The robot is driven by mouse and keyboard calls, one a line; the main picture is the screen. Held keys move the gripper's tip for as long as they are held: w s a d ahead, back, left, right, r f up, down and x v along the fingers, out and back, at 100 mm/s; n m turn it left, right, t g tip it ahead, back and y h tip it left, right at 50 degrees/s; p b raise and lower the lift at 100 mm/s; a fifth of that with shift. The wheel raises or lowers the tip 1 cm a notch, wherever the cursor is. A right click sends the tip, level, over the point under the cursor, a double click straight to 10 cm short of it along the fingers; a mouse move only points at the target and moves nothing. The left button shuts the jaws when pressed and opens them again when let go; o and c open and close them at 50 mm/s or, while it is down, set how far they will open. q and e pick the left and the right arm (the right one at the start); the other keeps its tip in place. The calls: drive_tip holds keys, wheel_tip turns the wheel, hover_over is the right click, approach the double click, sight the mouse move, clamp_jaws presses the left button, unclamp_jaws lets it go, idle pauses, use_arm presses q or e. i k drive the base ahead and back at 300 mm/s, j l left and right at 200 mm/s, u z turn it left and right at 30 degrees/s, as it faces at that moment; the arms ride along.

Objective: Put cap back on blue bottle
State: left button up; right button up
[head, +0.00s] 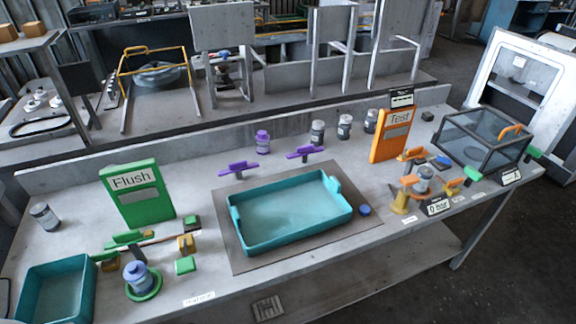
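A bottle with a blue-grey body and blue top (137,276) stands upright in a green ring at the front left of the bench. I cannot tell whether its blue top is a cap. A small round blue piece (365,210), which looks like a cap, lies on the grey mat near the right end of the teal tray (290,238). A purple bottle (263,143) stands behind the tray. Neither of my grippers shows in the head view.
A green Flush sign (136,195) and a teal bin (56,290) are on the left. An orange Test sign (392,134), a fixture (422,187) and a clear box (482,140) are on the right. Several grey bottles (317,133) stand along the back.

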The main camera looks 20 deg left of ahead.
sight(136, 274)
drive_tip(key=u, duration=1.9)
